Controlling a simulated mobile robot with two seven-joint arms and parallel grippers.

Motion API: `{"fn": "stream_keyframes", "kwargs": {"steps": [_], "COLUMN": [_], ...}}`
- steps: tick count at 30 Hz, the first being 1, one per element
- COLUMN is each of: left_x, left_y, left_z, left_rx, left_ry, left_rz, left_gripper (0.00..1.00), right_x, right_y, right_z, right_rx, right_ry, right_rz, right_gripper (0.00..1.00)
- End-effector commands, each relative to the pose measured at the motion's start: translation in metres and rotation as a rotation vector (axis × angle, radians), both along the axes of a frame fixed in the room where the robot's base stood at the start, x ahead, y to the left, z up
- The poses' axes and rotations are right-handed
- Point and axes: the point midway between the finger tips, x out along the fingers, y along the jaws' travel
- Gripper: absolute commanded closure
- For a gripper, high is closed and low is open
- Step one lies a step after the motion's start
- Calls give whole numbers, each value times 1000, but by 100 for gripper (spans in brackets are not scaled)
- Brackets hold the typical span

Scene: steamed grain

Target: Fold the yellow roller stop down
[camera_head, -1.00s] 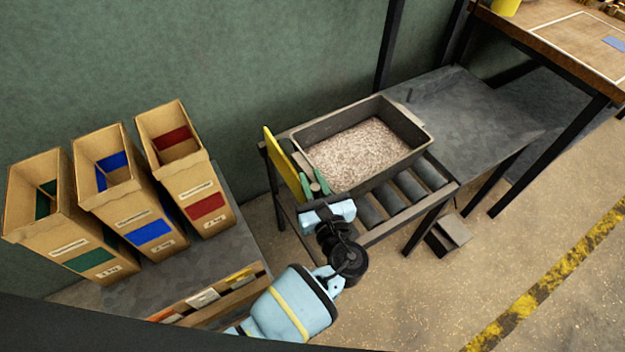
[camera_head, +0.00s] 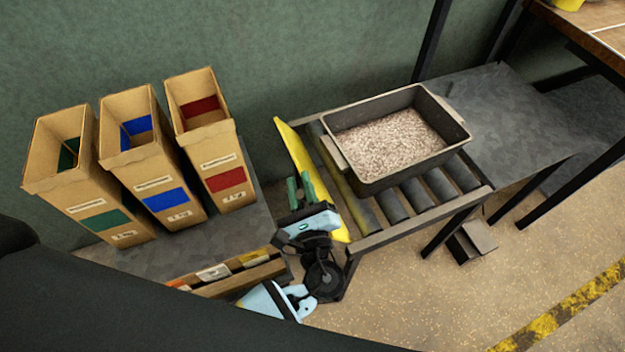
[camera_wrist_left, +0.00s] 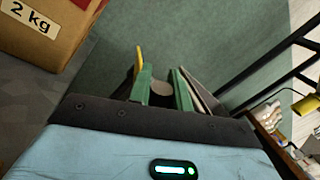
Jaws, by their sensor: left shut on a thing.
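The yellow roller stop (camera_head: 294,148) is a long flat yellow panel at the left end of the roller table. It leans outward to the left in the head view. My left gripper (camera_head: 302,188) is at the stop's left side with its green fingers pointing up the picture. It is shut on a grey round piece of the stop, which shows between the fingers (camera_wrist_left: 162,88) in the left wrist view. A yellow strip (camera_wrist_left: 138,60) shows by the left finger there. The stop's lower part is partly hidden by my gripper. My right gripper is not in view.
A grey tray (camera_head: 356,178) of grain stands on the rollers, right of the stop. Three cardboard boxes with green (camera_head: 90,210), blue (camera_head: 150,190) and red (camera_head: 215,165) labels stand on the left bench. Rollers (camera_head: 415,190) in front of the tray are bare.

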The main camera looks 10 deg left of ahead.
Motion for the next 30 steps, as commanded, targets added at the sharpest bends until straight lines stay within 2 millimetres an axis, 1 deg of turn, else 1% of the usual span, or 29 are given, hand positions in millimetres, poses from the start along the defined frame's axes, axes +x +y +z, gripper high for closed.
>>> {"fn": "stream_keyframes", "kwargs": {"steps": [1, 6, 20, 21, 24, 25, 26, 30], "left_x": [-2, -5, -6, -6, -6, -5, -6, -6], "left_y": [4, 8, 9, 9, 9, 9, 9, 8], "left_z": [-4, -7, -6, -6, -6, -6, -6, -6], "left_rx": [-12, -47, -57, -57, -57, -57, -57, -57], "left_ry": [-8, -33, -42, -41, -42, -42, -42, -42], "left_rz": [3, 2, 3, 2, 1, 1, 1, 1], "left_gripper": [100, 100, 100, 76, 63, 59, 59, 59], "right_x": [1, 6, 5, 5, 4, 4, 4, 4], "right_y": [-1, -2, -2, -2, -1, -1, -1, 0], "right_z": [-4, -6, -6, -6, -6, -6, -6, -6], "right_rx": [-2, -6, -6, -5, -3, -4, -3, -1], "right_ry": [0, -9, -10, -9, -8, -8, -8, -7], "right_rz": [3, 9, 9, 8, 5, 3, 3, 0], "right_gripper": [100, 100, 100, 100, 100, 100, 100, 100]}}
